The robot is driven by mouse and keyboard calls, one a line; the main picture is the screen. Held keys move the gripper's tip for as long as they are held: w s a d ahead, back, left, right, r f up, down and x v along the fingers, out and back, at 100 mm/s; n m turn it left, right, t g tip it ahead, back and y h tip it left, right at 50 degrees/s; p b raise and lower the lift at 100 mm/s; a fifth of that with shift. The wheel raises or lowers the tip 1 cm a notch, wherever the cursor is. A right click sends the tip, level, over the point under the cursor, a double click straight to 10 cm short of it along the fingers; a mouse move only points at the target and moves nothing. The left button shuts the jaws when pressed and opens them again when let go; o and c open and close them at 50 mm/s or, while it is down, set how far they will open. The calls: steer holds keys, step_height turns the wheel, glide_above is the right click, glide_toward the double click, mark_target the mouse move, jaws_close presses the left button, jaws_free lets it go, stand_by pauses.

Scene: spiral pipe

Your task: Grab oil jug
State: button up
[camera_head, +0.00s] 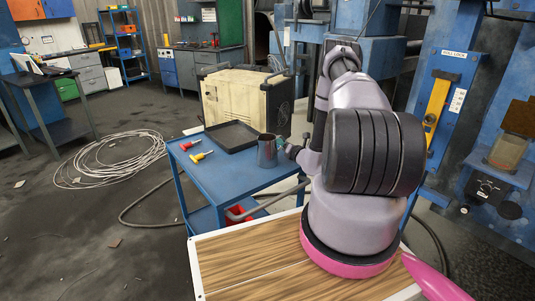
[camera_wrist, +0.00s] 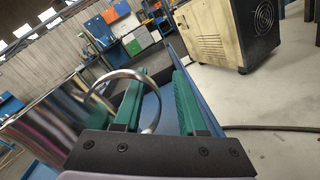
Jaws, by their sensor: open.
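The oil jug (camera_head: 267,152) is a shiny metal vessel standing upright on the blue cart, near its right edge. In the wrist view its curved wall (camera_wrist: 45,122) fills the lower left, and its thin ring handle (camera_wrist: 157,100) reaches in front of my gripper. My gripper (camera_wrist: 160,80) has two green fingers, spread apart. The left finger overlaps the handle loop, and the loop's outer side shows between the fingers. Contact cannot be told. In the head view my gripper (camera_head: 284,147) is at the jug's right side, partly hidden by my arm.
The blue cart (camera_head: 225,178) also holds a black tray (camera_head: 232,136) and red and yellow tools (camera_head: 200,157). A beige machine (camera_head: 235,100) stands behind it. A coiled cable (camera_head: 110,160) lies on the floor at left. A wood-topped surface (camera_head: 245,268) is in front.

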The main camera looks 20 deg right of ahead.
jaws_close()
stand_by(1.4)
